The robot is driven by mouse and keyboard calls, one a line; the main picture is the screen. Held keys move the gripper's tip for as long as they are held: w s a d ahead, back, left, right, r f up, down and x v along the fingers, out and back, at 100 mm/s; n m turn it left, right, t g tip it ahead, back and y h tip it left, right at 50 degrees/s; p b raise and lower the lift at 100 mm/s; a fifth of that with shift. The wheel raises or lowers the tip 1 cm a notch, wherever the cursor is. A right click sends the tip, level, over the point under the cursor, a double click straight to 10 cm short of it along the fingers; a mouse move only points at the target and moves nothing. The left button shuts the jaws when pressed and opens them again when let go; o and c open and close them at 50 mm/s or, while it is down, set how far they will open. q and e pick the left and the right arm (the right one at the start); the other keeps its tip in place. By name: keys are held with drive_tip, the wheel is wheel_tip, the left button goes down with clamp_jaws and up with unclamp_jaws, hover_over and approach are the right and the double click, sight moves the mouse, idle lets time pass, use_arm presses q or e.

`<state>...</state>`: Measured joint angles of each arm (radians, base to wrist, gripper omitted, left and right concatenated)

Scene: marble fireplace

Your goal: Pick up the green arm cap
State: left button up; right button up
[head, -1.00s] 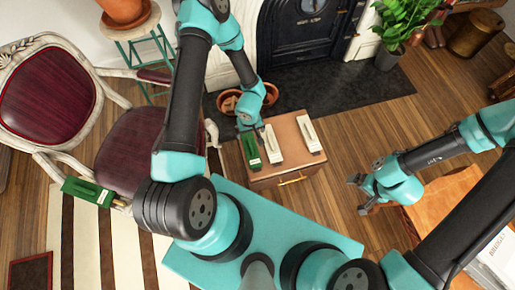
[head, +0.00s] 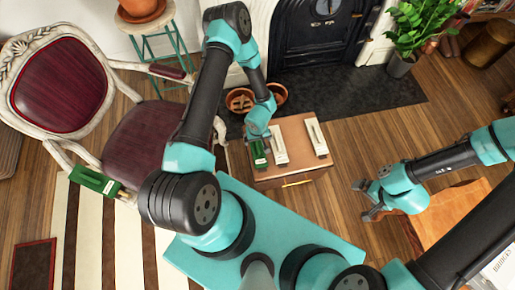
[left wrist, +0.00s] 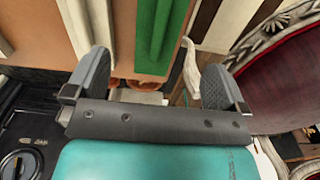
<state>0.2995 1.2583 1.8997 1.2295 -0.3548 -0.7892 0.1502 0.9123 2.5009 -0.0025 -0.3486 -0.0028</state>
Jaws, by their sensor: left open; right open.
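A green arm cap (head: 258,159) lies on the small wooden cabinet (head: 293,172), to the left of two white caps. It shows in the left wrist view as a long green strip (left wrist: 154,28). My left gripper (head: 259,137) is over the far end of this cap. In the left wrist view its open fingers (left wrist: 156,62) stand on either side of the green strip, with nothing held. Another green cap (head: 92,181) sits at the end of the chair's near armrest. My right gripper (head: 368,201) is open and empty, to the right of the cabinet and apart from it.
Two white caps, a nearer (head: 279,145) and a farther one (head: 316,138), lie beside the green cap on the cabinet. Terracotta pots (head: 240,101) stand behind. The red chair (head: 146,142) is close on the left. Wood floor (head: 345,160) right of the cabinet is clear.

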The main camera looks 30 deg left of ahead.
sight(258, 146)
use_arm(q)
drive_tip(key=shift+f, duration=1.95)
drive_tip(key=shift+f, duration=2.65)
drive_tip(key=c, duration=1)
